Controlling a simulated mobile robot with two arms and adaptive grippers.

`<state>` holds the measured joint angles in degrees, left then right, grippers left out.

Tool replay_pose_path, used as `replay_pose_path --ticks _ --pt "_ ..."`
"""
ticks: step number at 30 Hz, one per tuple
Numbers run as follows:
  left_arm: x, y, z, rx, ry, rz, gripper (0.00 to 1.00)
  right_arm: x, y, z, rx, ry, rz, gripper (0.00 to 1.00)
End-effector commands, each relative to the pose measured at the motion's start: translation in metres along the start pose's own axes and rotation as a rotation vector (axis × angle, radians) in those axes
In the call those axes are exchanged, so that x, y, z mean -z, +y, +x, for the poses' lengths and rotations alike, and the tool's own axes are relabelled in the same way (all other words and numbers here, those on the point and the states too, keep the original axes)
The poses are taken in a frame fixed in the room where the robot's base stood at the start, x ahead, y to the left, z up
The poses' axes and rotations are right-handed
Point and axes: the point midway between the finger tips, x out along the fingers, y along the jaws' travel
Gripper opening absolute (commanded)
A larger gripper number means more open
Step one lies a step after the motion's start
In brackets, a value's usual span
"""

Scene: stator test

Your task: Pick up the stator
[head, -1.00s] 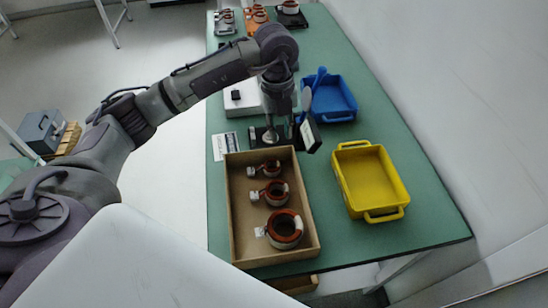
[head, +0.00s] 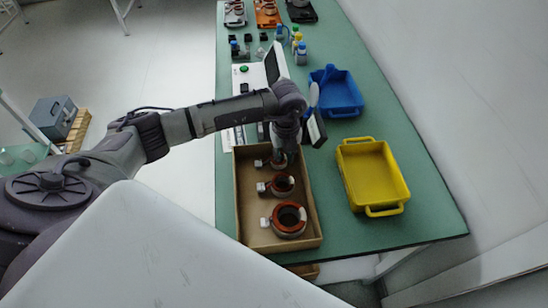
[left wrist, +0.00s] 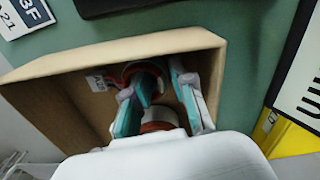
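Three stators, each a ring with orange-brown windings and a small white connector, stand in a row in a brown box (head: 244,215). The smallest stator (head: 264,162) is at the far end, the middle stator (head: 283,185) is in the centre and the largest stator (head: 289,219) is nearest. My left gripper (head: 279,155) points down over the smallest stator and partly hides it. In the left wrist view its fingers (left wrist: 161,82) are apart, with the smallest stator (left wrist: 147,70) at their tips. Contact cannot be told. Another stator (left wrist: 158,118) shows behind them. My right gripper is not in view.
A yellow bin (head: 372,178) stands right of the box, and a blue bin (head: 336,94) stands behind it. A dark-edged panel (head: 314,128) is close to my left gripper. Bottles and more parts are at the far end of the green table (head: 420,150).

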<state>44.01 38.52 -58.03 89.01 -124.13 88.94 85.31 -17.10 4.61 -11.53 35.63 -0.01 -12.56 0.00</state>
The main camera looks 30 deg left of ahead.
Motion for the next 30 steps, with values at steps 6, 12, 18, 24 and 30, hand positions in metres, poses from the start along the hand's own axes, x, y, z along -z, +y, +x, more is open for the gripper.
replay_pose_path --ticks 6,12,18,24,30 --pt "-0.0009 -0.0005 0.0076 0.003 -0.002 0.0 0.24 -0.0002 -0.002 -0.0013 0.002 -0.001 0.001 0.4" --pt "-0.0011 -0.0006 0.0071 0.003 -0.002 0.0 0.09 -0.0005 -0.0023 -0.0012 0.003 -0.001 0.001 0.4" --pt "-0.0012 -0.0006 0.0068 0.003 -0.002 0.0 0.0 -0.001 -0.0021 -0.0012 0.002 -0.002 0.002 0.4" --pt "-0.0014 -0.0008 0.0064 0.004 -0.003 0.0 0.0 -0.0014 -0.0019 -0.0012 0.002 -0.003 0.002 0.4" --pt "-0.002 -0.0012 0.0004 0.005 -0.004 -0.001 0.0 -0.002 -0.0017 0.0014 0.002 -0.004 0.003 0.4"
